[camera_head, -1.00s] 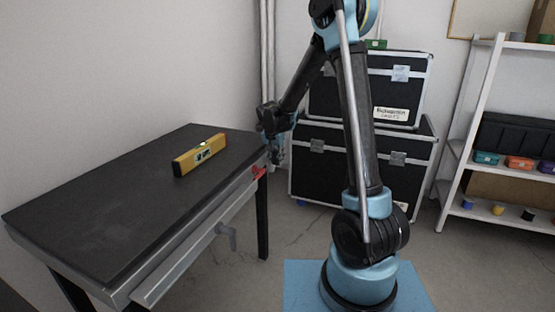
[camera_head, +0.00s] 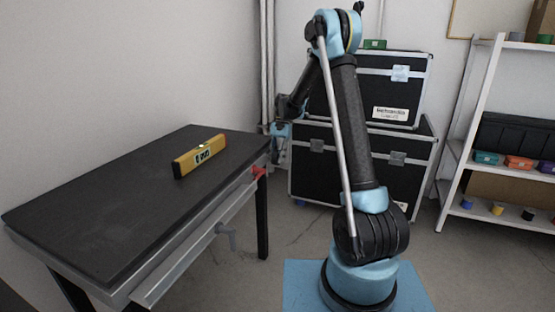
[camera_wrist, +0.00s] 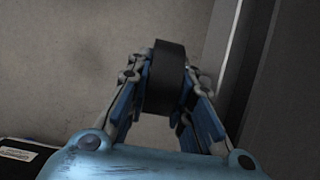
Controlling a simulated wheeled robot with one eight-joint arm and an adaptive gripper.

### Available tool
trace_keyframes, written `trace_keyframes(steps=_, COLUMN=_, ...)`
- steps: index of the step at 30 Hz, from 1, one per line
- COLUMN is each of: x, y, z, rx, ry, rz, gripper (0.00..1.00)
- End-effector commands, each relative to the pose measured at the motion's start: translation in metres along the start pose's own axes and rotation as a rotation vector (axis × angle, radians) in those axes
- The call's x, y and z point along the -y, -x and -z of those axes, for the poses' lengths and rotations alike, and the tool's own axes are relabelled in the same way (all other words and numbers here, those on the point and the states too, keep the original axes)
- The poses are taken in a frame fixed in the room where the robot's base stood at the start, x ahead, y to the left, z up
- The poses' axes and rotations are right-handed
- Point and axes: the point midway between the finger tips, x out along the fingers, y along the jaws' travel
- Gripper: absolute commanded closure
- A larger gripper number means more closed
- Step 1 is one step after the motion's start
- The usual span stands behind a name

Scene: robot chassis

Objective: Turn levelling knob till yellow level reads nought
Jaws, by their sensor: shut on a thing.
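The yellow level (camera_head: 207,158) lies on the dark table top (camera_head: 110,195) in the head view. Its display shows dark marks too small to read. In the wrist view my gripper (camera_wrist: 168,100) has its fingers closed around a black round knob (camera_wrist: 170,62), which I take for the levelling knob. The knob stands beside the dark table edge (camera_wrist: 275,110), over the floor; how it joins the table is not visible. In the head view my gripper (camera_head: 280,145) is just past the table's far right corner, and the knob cannot be made out there.
Black cases (camera_head: 345,180) stand behind my arm. A white shelf (camera_head: 466,135) with small parts is at the right. Bare floor lies between table and arm base.

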Motion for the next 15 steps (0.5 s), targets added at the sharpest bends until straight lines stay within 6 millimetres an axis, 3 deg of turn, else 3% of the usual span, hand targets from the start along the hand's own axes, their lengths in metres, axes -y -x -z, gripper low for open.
trace_keyframes(steps=15, x=0.0007, y=-0.0002, z=0.0022, rx=0.155, ry=-0.002, rz=0.004, gripper=1.00)
